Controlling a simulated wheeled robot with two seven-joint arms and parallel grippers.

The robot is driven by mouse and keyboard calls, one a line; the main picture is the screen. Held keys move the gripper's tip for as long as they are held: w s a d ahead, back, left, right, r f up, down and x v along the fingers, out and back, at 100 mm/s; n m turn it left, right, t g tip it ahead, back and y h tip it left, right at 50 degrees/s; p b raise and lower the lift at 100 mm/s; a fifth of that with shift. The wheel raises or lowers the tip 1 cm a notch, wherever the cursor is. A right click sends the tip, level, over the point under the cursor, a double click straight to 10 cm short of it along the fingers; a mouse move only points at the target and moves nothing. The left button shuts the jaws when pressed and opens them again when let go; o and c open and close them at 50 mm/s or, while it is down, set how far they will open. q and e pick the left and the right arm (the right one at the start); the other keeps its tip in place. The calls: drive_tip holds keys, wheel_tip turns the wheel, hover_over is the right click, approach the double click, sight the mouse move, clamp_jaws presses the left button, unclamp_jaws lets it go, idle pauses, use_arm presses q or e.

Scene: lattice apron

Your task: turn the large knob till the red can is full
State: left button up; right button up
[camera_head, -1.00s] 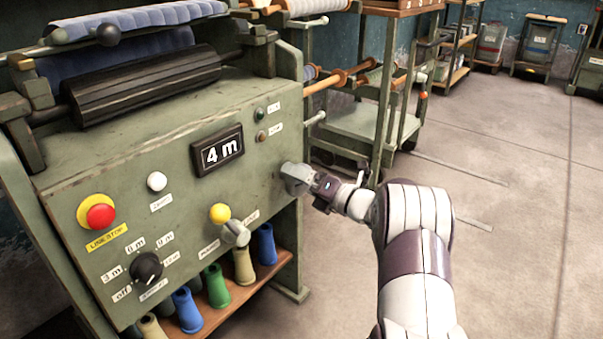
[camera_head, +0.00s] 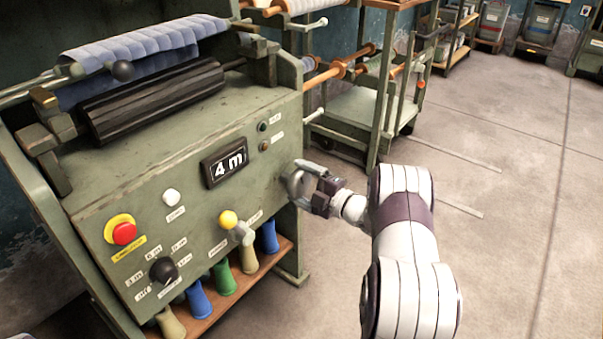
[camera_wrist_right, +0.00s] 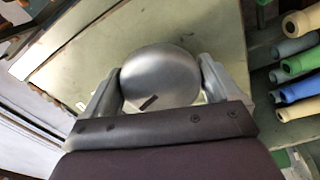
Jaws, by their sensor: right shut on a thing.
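The large round grey metal knob (camera_head: 294,184) sits on the right part of the green machine panel (camera_head: 190,180). My right gripper (camera_head: 303,178) is shut on it. The right wrist view shows the knob's smooth round face (camera_wrist_right: 160,78) with a short dark mark low on it, between the two fingers, one on each side. The panel's display (camera_head: 224,162) reads "4 m". I see no red can in these frames. My left gripper is not in view.
The panel also carries a red stop button (camera_head: 123,233), a white button (camera_head: 171,197), a yellow-topped lever (camera_head: 228,219) and a black selector (camera_head: 163,270). Coloured spools (camera_head: 225,279) stand on a shelf below. A green cart (camera_head: 360,115) stands behind my right arm. The floor right is open.

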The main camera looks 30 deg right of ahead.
drive_tip(key=m+p, duration=0.4)
drive_tip(key=m, duration=0.1)
drive_tip(key=shift+r+m, duration=0.1)
drive_tip(key=shift+m, duration=0.2)
drive_tip(key=shift+s+f+m+p, duration=0.1)
drive_tip(key=shift+f+m+p, duration=0.05)
drive_tip(key=shift+m+p, duration=0.8)
drive_tip(key=shift+f+m+p, duration=0.1)
drive_tip(key=shift+m+p, duration=0.55)
drive_tip(key=shift+m, duration=0.5)
drive_tip(key=o, duration=0.8)
drive_tip(key=shift+c, duration=0.2)
drive_tip(key=p+v, duration=0.3)
drive_tip(key=v, duration=0.9)
drive_tip(key=shift+s, duration=0.3)
